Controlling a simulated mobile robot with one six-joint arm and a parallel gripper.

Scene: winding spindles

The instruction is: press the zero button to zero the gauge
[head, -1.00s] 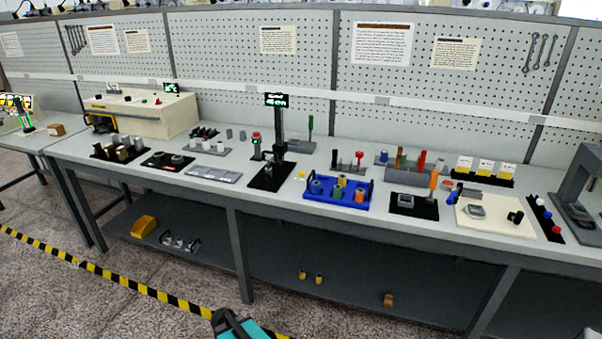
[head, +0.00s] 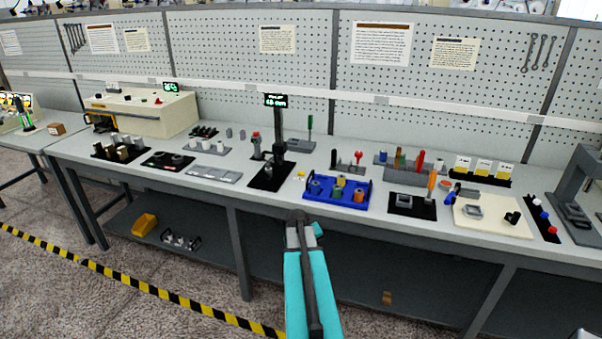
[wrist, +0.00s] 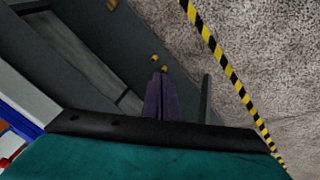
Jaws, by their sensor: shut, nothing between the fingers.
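The gauge is a dark column on a black base (head: 270,177), with a green-lettered display (head: 276,100) at its top, on the workbench in the head view. A small yellow button-like spot (head: 300,175) lies just right of its base, and a small post with a red top (head: 256,135) stands left of the column. I cannot tell which is the zero button. My gripper (head: 297,214) is in front of the bench's front edge, apart from the gauge. In the wrist view its fingers (wrist: 158,98) are together and empty, over the lower shelf and floor. The gauge is not in the wrist view.
A blue tray (head: 364,200) with several spools stands right of the gauge. A grey plate (head: 215,174) lies left of it. The bench's front edge (head: 240,203) is between my gripper and the gauge. A yellow bin (head: 145,224) sits on the lower shelf.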

